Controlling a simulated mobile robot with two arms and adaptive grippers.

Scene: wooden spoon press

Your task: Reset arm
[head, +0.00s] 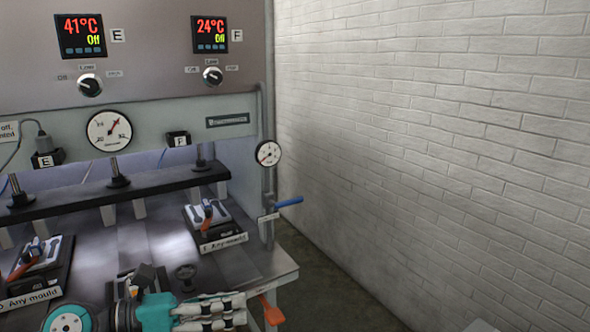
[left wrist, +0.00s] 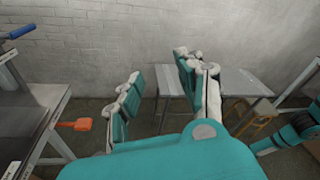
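My left gripper (head: 243,310), teal with pale jointed fingers, reaches in from the bottom left of the head view and points right, low in front of the press bench. In the left wrist view, my left gripper (left wrist: 160,72) has its fingers spread apart with nothing between them. An orange handle (head: 271,309) is just right of the fingertips in the head view; it also shows left of the fingers in the left wrist view (left wrist: 82,125). A teal and black arm link of mine is at the right of the left wrist view. My right gripper cannot be made out.
The press bench (head: 282,262) carries moulds (head: 213,223) under a dark bar (head: 110,192). A blue-handled valve (head: 289,201) juts out at its right corner. A brick wall (head: 440,120) stands to the right. A grey table (left wrist: 235,82) stands beyond my fingers.

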